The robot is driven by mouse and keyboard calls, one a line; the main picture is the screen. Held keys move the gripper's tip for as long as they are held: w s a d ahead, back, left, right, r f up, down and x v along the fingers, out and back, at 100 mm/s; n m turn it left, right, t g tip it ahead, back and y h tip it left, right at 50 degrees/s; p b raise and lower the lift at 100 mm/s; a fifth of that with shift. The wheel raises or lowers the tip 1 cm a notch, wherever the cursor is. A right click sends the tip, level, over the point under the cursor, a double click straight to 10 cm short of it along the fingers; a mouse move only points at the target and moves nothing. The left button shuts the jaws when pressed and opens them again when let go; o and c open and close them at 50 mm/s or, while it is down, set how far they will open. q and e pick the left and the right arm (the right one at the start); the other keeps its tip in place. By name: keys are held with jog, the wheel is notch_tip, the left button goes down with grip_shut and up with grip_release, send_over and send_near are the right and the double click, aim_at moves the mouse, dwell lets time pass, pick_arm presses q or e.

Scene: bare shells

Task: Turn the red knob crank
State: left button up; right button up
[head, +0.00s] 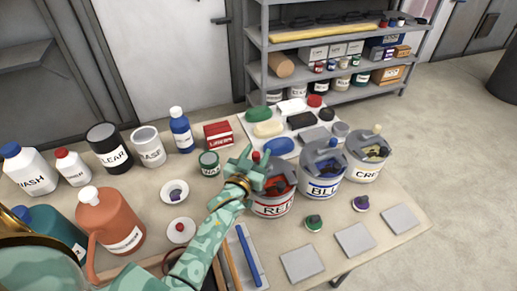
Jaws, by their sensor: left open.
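The red knob (256,157) belongs to the crank on top of the paint can labelled RED (272,206), whose open top shows red paint. My left gripper (254,159) comes in from the lower left over the left side of this can's top. Its fingers are open and lie close about the red knob, one on each side as far as I can see. I cannot tell whether they touch it. The gripper hides part of the crank arm. My right gripper is not in view.
The BLUE can (323,189) and the cream can (366,172), each with its own crank, stand close on the right. A small green tin (209,164) is just left of the gripper. Grey square pads (302,263) lie front right.

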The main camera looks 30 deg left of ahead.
pick_arm(q)
jog(key=shift+s+d+r, duration=0.1)
jog(key=shift+s+r, duration=0.1)
jog(key=shift+s, duration=0.05)
jog(key=shift+c, duration=0.2)
grip_shut()
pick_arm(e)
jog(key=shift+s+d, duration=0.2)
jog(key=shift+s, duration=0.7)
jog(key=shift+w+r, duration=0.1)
